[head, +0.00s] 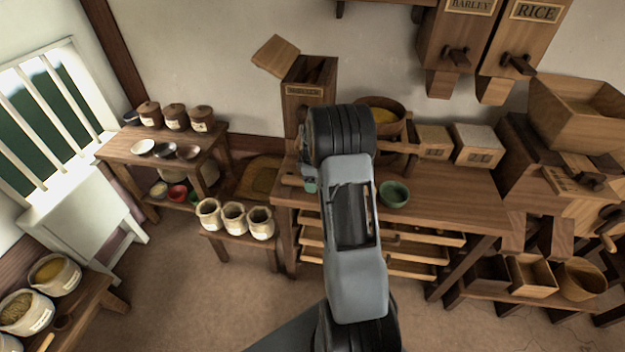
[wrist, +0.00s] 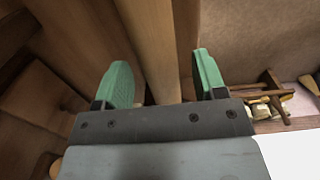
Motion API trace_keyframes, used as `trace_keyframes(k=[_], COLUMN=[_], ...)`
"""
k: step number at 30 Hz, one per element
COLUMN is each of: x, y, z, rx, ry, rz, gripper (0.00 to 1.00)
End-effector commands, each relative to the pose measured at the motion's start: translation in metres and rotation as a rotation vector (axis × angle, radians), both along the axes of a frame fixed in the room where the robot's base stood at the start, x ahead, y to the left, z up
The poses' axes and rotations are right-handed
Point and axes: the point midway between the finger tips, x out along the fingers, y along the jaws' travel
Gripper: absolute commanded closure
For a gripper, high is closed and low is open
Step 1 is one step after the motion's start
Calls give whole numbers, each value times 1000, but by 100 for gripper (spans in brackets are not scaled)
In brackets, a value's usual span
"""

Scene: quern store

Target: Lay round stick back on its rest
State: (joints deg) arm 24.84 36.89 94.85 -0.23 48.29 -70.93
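My gripper (head: 309,184) is low at the left end of the long bench in the head view, mostly hidden by my own arm. In the wrist view its two green fingers (wrist: 160,76) stand well apart. A long, pale, rounded wooden piece (wrist: 152,45), which looks like the round stick, runs between them from the top edge. A strip of darker wood shows between it and the right finger. In the head view a short pale wooden end (head: 291,181) sticks out left of my gripper. The rest cannot be made out for certain.
A green bowl (head: 394,194) stands on the bench (head: 450,203) right of my arm, with a wooden tub (head: 385,106) behind. An upright wooden box (head: 309,100) with a raised lid is behind the gripper. Jars (head: 234,217) stand lower left. Small wooden tools (wrist: 271,98) lie at right.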

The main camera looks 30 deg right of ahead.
Motion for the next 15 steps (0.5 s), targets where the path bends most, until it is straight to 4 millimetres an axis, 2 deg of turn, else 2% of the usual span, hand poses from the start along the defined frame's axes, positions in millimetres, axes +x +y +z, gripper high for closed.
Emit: trace_keyframes(k=[8, 11, 15], x=[0, 0, 1], y=[0, 0, 0], z=[3, 12, 38], rx=[0, -1, -2], ry=[0, -1, -5], rz=[0, 0, 0], gripper=[36, 36, 36])
